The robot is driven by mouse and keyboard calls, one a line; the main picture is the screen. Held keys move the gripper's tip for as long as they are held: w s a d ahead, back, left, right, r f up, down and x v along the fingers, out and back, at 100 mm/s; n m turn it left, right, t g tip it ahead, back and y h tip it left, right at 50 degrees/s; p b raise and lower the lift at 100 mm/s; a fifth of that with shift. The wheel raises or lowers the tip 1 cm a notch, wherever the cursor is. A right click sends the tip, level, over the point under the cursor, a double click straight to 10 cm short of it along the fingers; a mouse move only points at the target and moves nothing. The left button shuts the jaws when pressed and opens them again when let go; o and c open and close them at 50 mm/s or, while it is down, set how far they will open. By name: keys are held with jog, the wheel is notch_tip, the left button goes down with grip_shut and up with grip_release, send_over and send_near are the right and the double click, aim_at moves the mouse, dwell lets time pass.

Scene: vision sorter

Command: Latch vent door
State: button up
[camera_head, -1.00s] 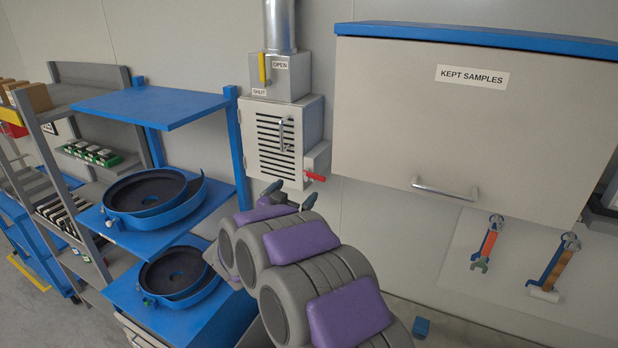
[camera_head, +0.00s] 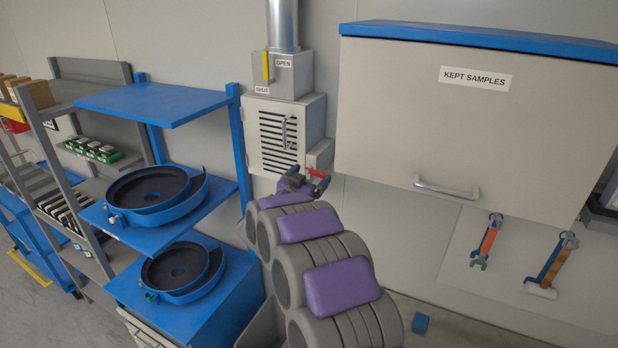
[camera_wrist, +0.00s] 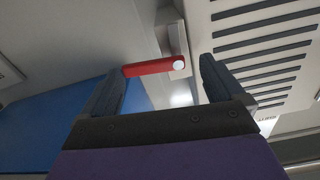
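The vent door (camera_head: 262,160) is a grey slotted panel with an upright bar handle (camera_head: 285,132) on the wall box. It looks closed or nearly so. A red latch handle (camera_head: 316,173) sticks out at its lower right. In the wrist view the red handle (camera_wrist: 150,67) lies across the space near the fingertips, and the slotted panel (camera_wrist: 262,48) is at the right. My gripper (camera_wrist: 161,69) is open, its two dark fingers spread with nothing clamped. In the head view my gripper (camera_head: 306,185) is just below the red handle; whether it touches cannot be told.
A yellow lever (camera_head: 266,67) stands on the duct box above, between OPEN and SHUT labels. The KEPT SAMPLES cabinet (camera_head: 470,120) juts out close at the right. A blue rack (camera_head: 238,135) with round bowls stands at the left.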

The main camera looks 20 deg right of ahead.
jog(key=shift+c, duration=0.8)
jog(key=shift+s+d+r, duration=0.1)
jog(key=shift+s+d, duration=0.05)
jog(key=shift+d, duration=0.35)
jog(key=c, duration=0.6)
